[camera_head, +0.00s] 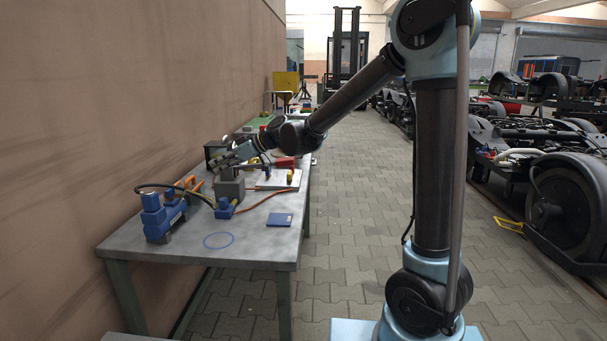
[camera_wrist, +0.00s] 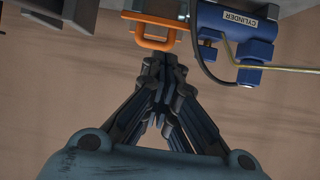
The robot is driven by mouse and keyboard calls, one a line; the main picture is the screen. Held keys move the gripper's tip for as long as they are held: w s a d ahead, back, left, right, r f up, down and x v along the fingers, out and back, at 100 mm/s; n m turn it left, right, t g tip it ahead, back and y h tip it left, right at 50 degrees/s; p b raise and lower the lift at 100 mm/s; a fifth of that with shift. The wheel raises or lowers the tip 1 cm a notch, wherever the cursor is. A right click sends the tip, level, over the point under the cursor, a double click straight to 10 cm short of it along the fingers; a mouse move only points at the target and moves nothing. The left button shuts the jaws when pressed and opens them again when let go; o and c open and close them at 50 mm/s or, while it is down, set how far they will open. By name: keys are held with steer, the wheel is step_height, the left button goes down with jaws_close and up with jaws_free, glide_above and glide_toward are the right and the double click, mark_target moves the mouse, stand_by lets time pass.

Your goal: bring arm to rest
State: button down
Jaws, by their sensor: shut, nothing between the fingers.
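My arm reaches from the right of the head view over the grey workbench (camera_head: 262,246). My gripper (camera_head: 222,160) is at its end, above the bench near a grey block (camera_head: 229,187). In the wrist view my gripper (camera_wrist: 163,62) has its fingers drawn together at the tips, with nothing between them. An orange handle (camera_wrist: 158,33) shows just past the fingertips; I cannot tell how far off it is. A blue part marked CYLINDER (camera_wrist: 237,35) is to its right.
A blue pump-like tool (camera_head: 160,215) with a hose stands at the bench's left. A blue ring mark (camera_head: 219,240) and a small blue box (camera_head: 279,220) lie near the front. The brown wall (camera_head: 130,90) borders the bench. Bogies (camera_head: 550,170) stand right; the paved aisle (camera_head: 355,190) is clear.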

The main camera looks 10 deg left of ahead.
steer(key=s+d+f+m+t+h, duration=0.1)
steer(key=d+f+m+h, duration=0.15)
steer(key=d, duration=0.85)
steer(key=s+d+f+m+t+h, duration=0.1)
steer(key=d+m, duration=0.2)
steer(key=d, duration=0.8)
steer(key=s+d+f+m+t+h, duration=0.1)
steer(key=d+f+m+h, duration=0.15)
steer(key=d, duration=0.85)
steer(key=s+d+f+m+h, duration=0.2)
steer(key=s+d+f+m, duration=0.1)
steer(key=d, duration=0.5)
steer(key=s+d+f+m+h, duration=0.2)
steer(key=s+d+f+m, duration=0.1)
steer(key=s+d, duration=0.5)
steer(key=s+d+f+m+h, duration=0.2)
steer(key=s+d+f, duration=0.3)
steer(key=d, duration=0.4)
steer(key=shift+s+d+f+m+h, duration=0.3)
steer(key=shift+d+m, duration=0.1)
steer(key=shift+m, duration=0.5)
steer(key=shift+w+f, duration=0.2)
steer(key=shift+w, duration=0.3)
